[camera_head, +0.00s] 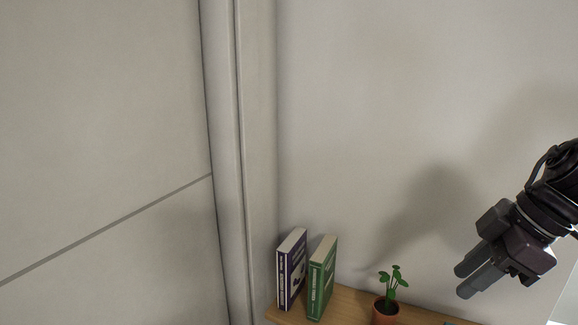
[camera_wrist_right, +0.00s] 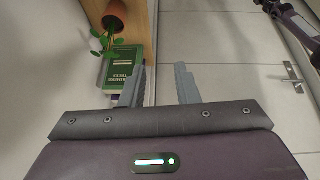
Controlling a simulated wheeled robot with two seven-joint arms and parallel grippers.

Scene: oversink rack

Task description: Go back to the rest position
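My right gripper (camera_head: 480,282) hangs at the right of the head view, above and to the right of the potted plant, pointing down and left. In the right wrist view its two grey fingers (camera_wrist_right: 163,84) stand apart with nothing between them. It touches nothing that I can see. My left gripper does not show in either view.
A wooden shelf (camera_head: 346,307) along the wall bears a purple book (camera_head: 291,270), a green book (camera_head: 321,279) and a potted plant (camera_head: 386,307). The wrist view also shows a pale panel with a handle (camera_wrist_right: 291,77). The wall above the shelf is bare.

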